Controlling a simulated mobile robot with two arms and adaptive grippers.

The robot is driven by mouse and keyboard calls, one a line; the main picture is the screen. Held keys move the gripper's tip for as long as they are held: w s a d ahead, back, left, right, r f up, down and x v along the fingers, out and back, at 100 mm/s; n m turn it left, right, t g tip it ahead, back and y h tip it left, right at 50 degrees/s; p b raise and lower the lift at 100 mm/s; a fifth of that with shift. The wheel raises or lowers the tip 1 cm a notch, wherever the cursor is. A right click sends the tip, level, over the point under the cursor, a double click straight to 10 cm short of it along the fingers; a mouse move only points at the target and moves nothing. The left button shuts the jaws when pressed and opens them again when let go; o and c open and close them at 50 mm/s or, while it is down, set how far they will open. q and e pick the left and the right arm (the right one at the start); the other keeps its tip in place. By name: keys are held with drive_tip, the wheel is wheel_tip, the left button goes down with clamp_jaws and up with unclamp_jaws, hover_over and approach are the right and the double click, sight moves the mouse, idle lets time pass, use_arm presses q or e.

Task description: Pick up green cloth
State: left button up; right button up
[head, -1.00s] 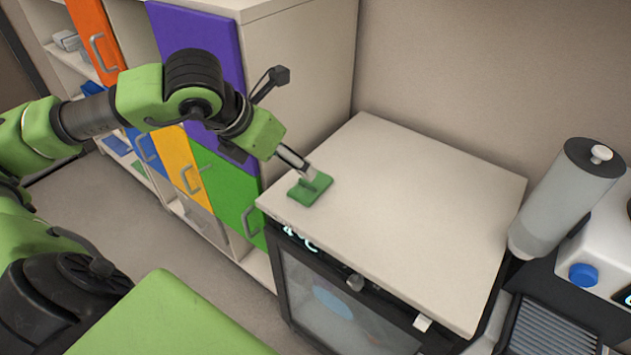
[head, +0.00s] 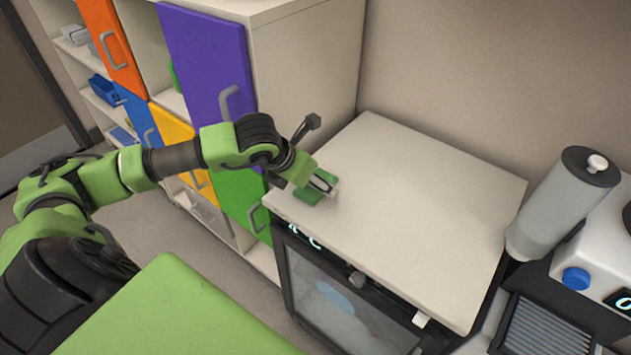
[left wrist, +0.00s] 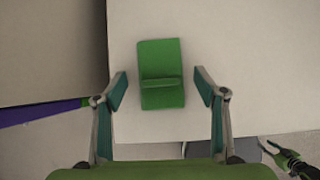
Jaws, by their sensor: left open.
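The green cloth (left wrist: 161,60) lies on the left front part of the white top (head: 420,210) of a glass-fronted appliance. It has a raised fold across its middle. In the head view the cloth (head: 309,194) is partly covered by my left gripper (head: 328,186). In the left wrist view my left gripper (left wrist: 161,90) is open, with one finger on each side of the cloth and clear gaps between. Whether the fingertips touch the top cannot be told.
A shelf unit with coloured doors, including a purple door (head: 207,60), stands left of the appliance. A grey cylinder (head: 556,205) and a device with a blue knob (head: 576,279) stand at the right. The rest of the white top is clear.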

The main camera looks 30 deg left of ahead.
sight(306, 190)
use_arm(q)
drive_tip(key=shift+w+f, duration=0.2)
drive_tip(key=shift+f, duration=0.1)
drive_tip(key=c, duration=1.1)
drive_tip(key=shift+r, duration=0.15)
drive_tip(key=shift+r, duration=0.25)
wheel_tip(306, 190, up, 2)
drive_tip(key=shift+r+p, duration=0.1)
drive_tip(key=shift+p, duration=0.65)
drive_tip(key=v, duration=0.3)
drive_tip(key=shift+s+a, duration=0.1)
drive_tip(key=shift+a, duration=0.15)
drive_tip(key=shift+s+a+r+b, duration=0.6)
drive_tip(key=shift+s+r, duration=0.65)
drive_tip(key=shift+s, duration=0.7)
drive_tip(key=shift+s+a+r+b, duration=0.5)
drive_tip(key=shift+s+r, duration=0.8)
drive_tip(key=shift+s, duration=0.65)
drive_tip(key=shift+s+a+r+b, duration=0.6)
drive_tip(key=shift+s+r, duration=0.65)
drive_tip(key=shift+s, duration=0.75)
